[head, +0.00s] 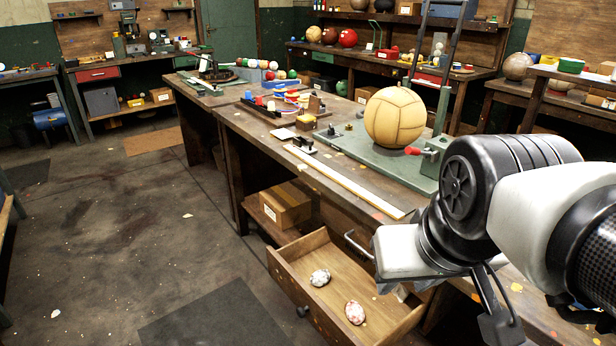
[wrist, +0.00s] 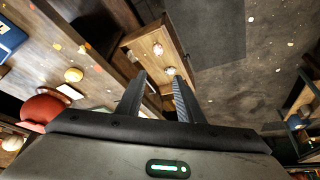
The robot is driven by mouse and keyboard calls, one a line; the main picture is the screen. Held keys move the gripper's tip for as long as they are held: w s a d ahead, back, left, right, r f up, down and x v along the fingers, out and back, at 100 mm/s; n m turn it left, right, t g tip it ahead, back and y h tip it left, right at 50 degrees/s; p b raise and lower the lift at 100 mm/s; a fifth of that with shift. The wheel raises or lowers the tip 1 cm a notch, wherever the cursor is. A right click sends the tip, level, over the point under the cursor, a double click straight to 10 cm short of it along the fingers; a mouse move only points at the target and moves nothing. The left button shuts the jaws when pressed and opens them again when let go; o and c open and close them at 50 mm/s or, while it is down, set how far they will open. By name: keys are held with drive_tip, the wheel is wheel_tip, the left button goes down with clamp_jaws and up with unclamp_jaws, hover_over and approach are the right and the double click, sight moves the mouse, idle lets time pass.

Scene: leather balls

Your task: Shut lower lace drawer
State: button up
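The lower drawer (head: 291,252) is pulled out from under the long workbench, seen at bottom centre of the head view. Two speckled, rounded red-and-white items (head: 320,277) (head: 355,312) lie inside it. A dark knob (head: 302,311) sits on its front panel. A metal bar handle (head: 358,243) shows higher up at the bench, by my arm. In the wrist view the open drawer (wrist: 133,39) lies beyond my gripper (wrist: 159,77). Its two dark fingers are apart with nothing visible between them. My arm hides part of the drawer's right side in the head view.
The workbench top (head: 262,128) holds a big tan ball (head: 395,117) on a green plate, a pale strip and small tools. A cardboard box (head: 285,204) stands on the shelf beneath, behind the drawer. The floor (head: 130,240) left of the drawer is open, with flat dark mats.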

drive_tip(key=w+a+f+n+g+h, duration=0.1)
drive_tip(key=f+n, duration=0.1)
drive_tip(key=w+a+f+n+g+h, duration=0.1)
drive_tip(key=w+a+f+n+g, duration=0.1)
drive_tip(key=f, duration=0.1)
drive_tip(key=w+a+f+n+g+h, duration=0.1)
drive_tip(key=w+f+n+g, duration=0.1)
drive_tip(key=shift+a+f+h, duration=0.2)
drive_tip(key=shift+f+h, duration=0.1)
drive_tip(key=shift+f, duration=0.05)
clamp_jaws()
drive_tip(key=w+a+f+n+t+h, duration=0.2)
drive_tip(key=a+f+n+h, duration=0.35)
drive_tip(key=f, duration=0.35)
drive_tip(key=w+a+f+n+t+h, duration=0.1)
drive_tip(key=a+f+n+h, duration=0.4)
drive_tip(key=f, duration=0.4)
drive_tip(key=n+t, duration=0.7)
drive_tip(key=n, duration=0.1)
approach(337, 327)
drive_tip(key=shift+h, duration=0.25)
drive_tip(key=x, duration=0.6)
drive_tip(key=shift+w+d+f, duration=0.15)
